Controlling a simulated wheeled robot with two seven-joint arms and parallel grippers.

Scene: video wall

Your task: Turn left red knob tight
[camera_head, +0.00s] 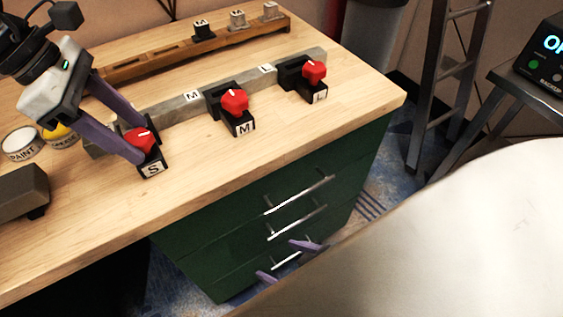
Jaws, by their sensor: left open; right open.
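Three red knobs sit on black mounts along a grey bar on the wooden workbench. The left red knob (139,139) is on the mount marked S (153,165). My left gripper (140,148) reaches down at this knob with its purple fingers apart, one on each side; whether they touch it I cannot tell. The middle red knob (235,101) is on the mount marked M, and the right red knob (314,72) is at the far right. My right gripper (285,261) shows only as two separated purple fingertips low in front of the green drawers; the rest is hidden.
The workbench (330,110) has green drawers (290,200) below. A wooden rack (170,58) with small blocks lies at the back. A paint can (22,144) and a dark grey block (18,190) stand at left. A ladder (437,80) stands right.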

